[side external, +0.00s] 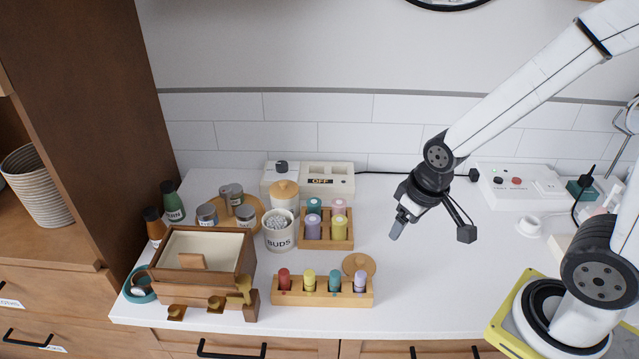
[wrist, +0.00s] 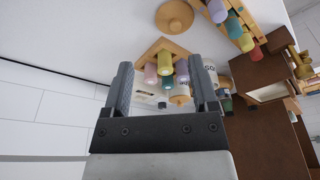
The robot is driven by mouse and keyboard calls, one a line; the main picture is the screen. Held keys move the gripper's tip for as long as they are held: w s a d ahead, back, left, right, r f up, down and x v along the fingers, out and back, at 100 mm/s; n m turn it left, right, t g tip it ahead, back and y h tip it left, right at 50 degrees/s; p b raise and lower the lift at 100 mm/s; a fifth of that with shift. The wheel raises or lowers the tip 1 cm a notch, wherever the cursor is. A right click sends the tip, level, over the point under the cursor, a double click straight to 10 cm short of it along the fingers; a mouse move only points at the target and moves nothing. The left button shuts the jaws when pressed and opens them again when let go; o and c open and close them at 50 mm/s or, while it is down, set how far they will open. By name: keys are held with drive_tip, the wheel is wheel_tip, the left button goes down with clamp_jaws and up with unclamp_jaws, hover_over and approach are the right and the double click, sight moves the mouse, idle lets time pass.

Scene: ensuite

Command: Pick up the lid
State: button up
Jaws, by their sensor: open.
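A round wooden lid with a small knob (side external: 358,265) lies on the white counter behind the right end of the front bottle rack. It also shows at the top of the wrist view (wrist: 174,17). A second wooden lid with a knob (side external: 285,189) sits on a jar behind the open white BUDS jar (side external: 279,234). My gripper (side external: 397,230) is in the air above the counter, to the right of and behind the loose lid, apart from it. In the wrist view its two fingers (wrist: 160,65) are spread with nothing held between them.
The front rack (side external: 322,292) and rear rack (side external: 326,236) hold small coloured bottles. A wooden box (side external: 203,250), brown hooks and several shaker jars (side external: 207,215) crowd the left. A power strip (side external: 518,187) stands at the back right. The counter below my gripper is clear.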

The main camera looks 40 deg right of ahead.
idle(0.4)
drive_tip(key=n+g, duration=0.3)
drive_tip(key=n, duration=1.9)
hover_over(360, 259)
drive_tip(key=f, duration=0.6)
drive_tip(key=shift+a+f, duration=0.2)
drive_tip(key=shift+f, duration=0.2)
drive_tip(key=shift+f, duration=1.3)
drive_tip(key=shift+d+f, duration=0.15)
drive_tip(key=shift+f, duration=1.15)
drive_tip(key=shift+d+f, duration=0.1)
drive_tip(key=shift+f, duration=1.2)
drive_tip(key=shift+c, duration=0.2)
